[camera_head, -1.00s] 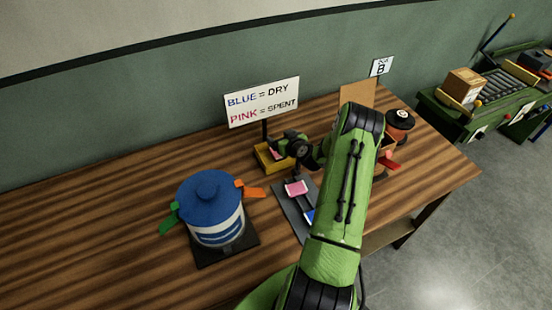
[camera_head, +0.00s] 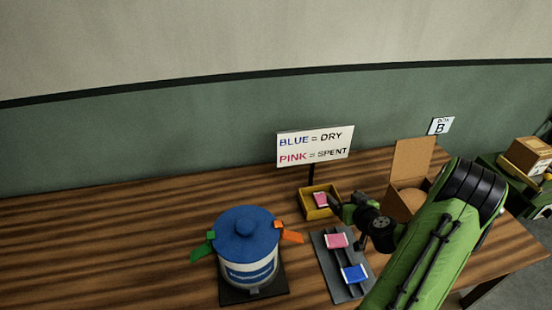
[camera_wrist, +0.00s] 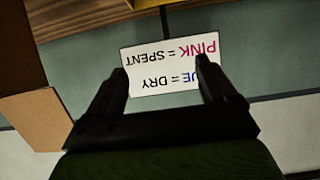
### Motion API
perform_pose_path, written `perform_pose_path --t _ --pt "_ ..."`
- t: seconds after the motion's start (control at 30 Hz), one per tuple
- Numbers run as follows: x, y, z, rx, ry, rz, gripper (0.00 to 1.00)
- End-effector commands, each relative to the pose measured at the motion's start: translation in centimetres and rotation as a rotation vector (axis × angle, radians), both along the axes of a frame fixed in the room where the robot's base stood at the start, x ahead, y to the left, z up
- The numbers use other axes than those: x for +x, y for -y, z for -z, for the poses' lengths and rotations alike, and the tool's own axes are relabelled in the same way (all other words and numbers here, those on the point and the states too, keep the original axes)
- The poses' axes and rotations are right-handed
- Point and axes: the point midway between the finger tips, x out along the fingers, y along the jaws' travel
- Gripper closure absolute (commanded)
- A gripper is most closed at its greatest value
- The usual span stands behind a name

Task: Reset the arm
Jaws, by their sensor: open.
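My green arm reaches in from the lower right in the head view. My gripper (camera_head: 338,203) is near the right edge of the yellow tray (camera_head: 322,211), above the table. In the wrist view my gripper (camera_wrist: 163,82) shows two black fingers spread apart with nothing between them. Behind them is the white sign (camera_wrist: 148,60), upside down in that view. The sign (camera_head: 315,146) reads "BLUE = DRY, PINK = SPENT" in the head view.
A pink packet (camera_head: 320,199) lies in the yellow tray. A dark plate (camera_head: 347,290) carries a pink packet (camera_head: 336,240) and a blue one (camera_head: 355,273). A blue-lidded canister (camera_head: 247,250) stands left. An open cardboard box (camera_head: 412,160) is at right. The table's left is clear.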

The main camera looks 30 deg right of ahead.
Motion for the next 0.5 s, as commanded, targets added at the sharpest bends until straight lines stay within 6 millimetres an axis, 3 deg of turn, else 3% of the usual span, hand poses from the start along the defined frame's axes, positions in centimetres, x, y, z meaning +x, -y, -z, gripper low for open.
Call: perform_pose_path --t 0.17,0.23,0.37,0.5 --pt "0.3 -0.4 -0.3 -0.001 -0.002 -0.014 0.16" --pt "1.3 -2.1 -1.4 -0.005 -0.019 -0.075 0.16" --pt "3.7 -9.5 -5.1 -0.008 -0.12 -0.294 0.16" --pt "2.9 -18.2 -9.0 -0.017 -0.3 -0.47 0.16"
